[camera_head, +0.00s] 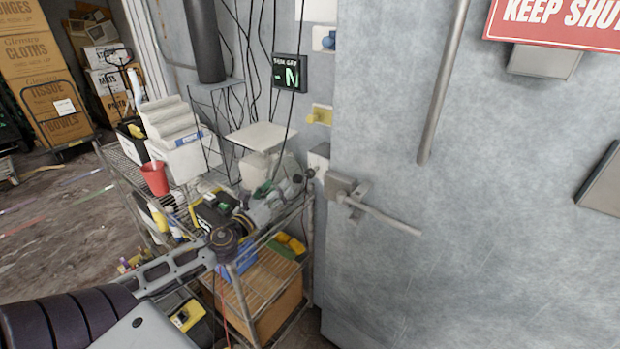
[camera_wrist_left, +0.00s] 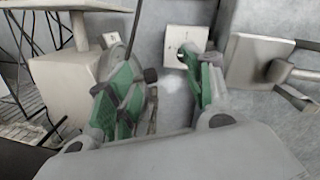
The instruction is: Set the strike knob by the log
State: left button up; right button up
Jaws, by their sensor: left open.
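A small dark knob (camera_head: 310,173), probably the strike knob, sits at the lower edge of a pale plate (camera_head: 319,158) on the wall beside the freezer door. The plate also shows in the left wrist view (camera_wrist_left: 183,40), beyond the green fingers. My left gripper (camera_head: 292,187) reaches in from the lower left, open, with its tips close to the knob; I cannot tell whether they touch. In the left wrist view the gripper (camera_wrist_left: 165,88) has its two fingers apart. A dark round piece between them may be the knob or a fingertip pad. No log is clearly identifiable. My right gripper is out of view.
The door latch handle (camera_head: 380,210) sticks out just right of the plate. A wire shelf cart (camera_head: 240,283) with boxes and a red cup (camera_head: 154,178) stands under my left arm. Cables hang on the wall by a small display (camera_head: 289,74). Floor is open at far left.

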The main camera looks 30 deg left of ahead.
aim_at(308, 176)
pick_arm(q)
jog(key=shift+s+d+n+g+h+b, duration=0.15)
jog(key=shift+d+n+h, duration=0.3)
jog(key=shift+n, duration=5.05)
jog(key=shift+s+d+n+g+h+b, duration=0.25)
jog(key=shift+d+n, duration=0.35)
jog(key=shift+n, duration=4.9)
jog(key=shift+s+d+n+h+p, duration=0.1)
jog(key=shift+d+n+h, duration=0.35)
jog(key=shift+n, duration=5.05)
jog(key=shift+w, duration=0.3)
jog(key=shift+w+d+p, duration=0.2)
jog(key=shift+w+p, duration=0.05)
jog(key=shift+w, duration=1.95)
jog(key=shift+w+d+p, duration=0.15)
jog(key=shift+w+p, duration=0.05)
jog(key=shift+w, duration=2)
jog(key=shift+w+d+p, duration=0.2)
jog(key=shift+w+p, duration=0.05)
jog(key=shift+w, duration=1.95)
